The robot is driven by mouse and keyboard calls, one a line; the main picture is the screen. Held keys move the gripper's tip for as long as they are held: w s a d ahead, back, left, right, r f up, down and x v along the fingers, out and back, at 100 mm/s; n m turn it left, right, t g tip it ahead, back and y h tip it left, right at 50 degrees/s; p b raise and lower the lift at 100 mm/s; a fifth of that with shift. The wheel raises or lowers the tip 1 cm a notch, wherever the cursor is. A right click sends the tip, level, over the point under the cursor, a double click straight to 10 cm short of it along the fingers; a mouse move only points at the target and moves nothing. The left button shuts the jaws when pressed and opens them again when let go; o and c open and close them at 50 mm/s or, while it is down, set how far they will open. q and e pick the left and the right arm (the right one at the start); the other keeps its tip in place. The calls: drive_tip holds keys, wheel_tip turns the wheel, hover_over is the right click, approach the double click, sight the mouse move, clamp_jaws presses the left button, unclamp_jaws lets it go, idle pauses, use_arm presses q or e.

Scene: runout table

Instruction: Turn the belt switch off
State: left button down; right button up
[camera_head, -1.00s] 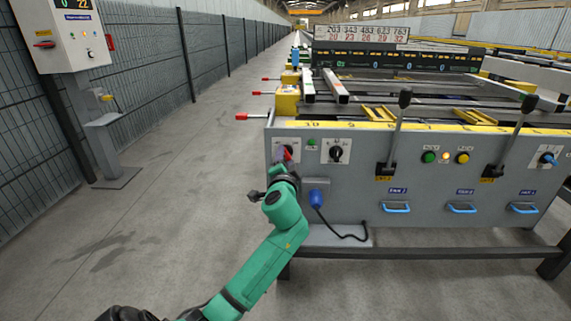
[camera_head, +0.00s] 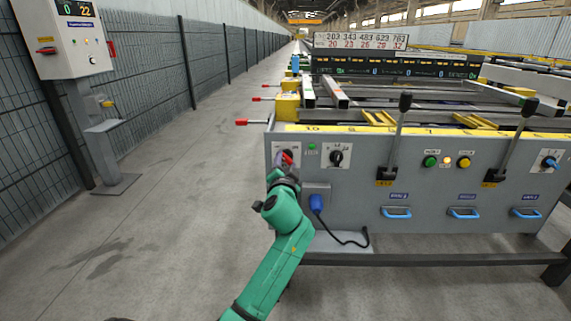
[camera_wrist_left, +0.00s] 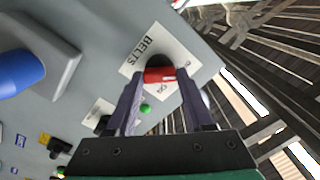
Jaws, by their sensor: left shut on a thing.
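The belt switch (camera_wrist_left: 160,74) is a red handle on a black round base, on a white plate marked BELTS (camera_wrist_left: 143,52) on the grey panel. In the head view the red handle (camera_head: 287,158) shows at the panel's left end, partly hidden by my gripper. My left gripper (camera_wrist_left: 159,80) has its two dark fingers on either side of the red handle and is shut on it. In the head view my left gripper (camera_head: 283,166) reaches up to the panel from below. My right gripper is not in view.
A black rotary knob (camera_head: 336,157) sits just right of the belt switch. A green lamp (camera_head: 311,146) is between them. A blue plug (camera_head: 317,203) with a black cable is below. Two tall levers (camera_head: 404,102) stand farther right.

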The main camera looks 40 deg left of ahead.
use_arm(q)
drive_tip(key=shift+c, duration=1.4)
unclamp_jaws()
drive_tip(key=p+v, duration=0.1)
drive_tip(key=v, duration=1.3)
drive_tip(key=shift+s+d, duration=0.2)
drive_tip(key=shift+d, duration=0.05)
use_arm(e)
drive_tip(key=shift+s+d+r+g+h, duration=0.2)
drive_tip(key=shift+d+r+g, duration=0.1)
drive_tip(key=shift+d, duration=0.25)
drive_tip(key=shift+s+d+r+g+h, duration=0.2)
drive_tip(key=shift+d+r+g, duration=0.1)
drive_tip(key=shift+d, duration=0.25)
use_arm(q)
drive_tip(key=shift+f, duration=0.1)
